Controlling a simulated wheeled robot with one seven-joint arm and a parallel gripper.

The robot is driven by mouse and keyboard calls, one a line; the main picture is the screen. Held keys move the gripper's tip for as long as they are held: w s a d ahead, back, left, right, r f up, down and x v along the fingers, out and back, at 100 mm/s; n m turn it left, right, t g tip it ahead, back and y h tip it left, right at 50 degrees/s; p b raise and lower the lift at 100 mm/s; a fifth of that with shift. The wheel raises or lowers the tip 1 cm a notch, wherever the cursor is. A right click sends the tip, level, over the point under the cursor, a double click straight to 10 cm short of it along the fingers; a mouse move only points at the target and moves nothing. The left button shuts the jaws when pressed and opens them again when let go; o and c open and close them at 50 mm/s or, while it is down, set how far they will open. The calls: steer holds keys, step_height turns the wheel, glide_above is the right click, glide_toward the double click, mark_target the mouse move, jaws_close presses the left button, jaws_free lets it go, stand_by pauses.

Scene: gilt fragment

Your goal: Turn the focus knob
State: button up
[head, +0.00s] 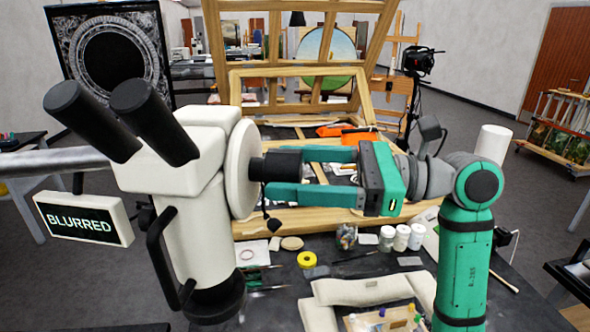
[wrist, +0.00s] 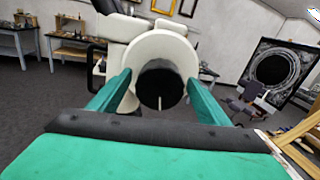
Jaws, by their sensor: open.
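A white microscope (head: 190,190) with two black eyepieces stands at the left in the head view. Its black focus knob (head: 283,163) sticks out to the right from a white round housing (head: 243,168). In the wrist view the knob (wrist: 160,88) is a dark disc with a pale vertical mark on its lower half. My teal gripper (wrist: 160,80) is open, with one finger on each side of the knob. I cannot tell whether either finger touches it. A small sign (head: 85,219) beside the microscope reads "BLURRED".
A large wooden frame (head: 222,50) stands behind my gripper. Below on the dark table lie white jars (head: 402,237), a yellow tape roll (head: 307,259), tools and a cream padded cushion (head: 365,290). A black cable hangs near the housing.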

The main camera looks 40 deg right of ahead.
steer(key=shift+c, duration=0.3)
steer(key=c, duration=1)
steer(key=shift+m, duration=2.8)
steer(key=o, duration=1.1)
steer(key=shift+c, duration=0.2)
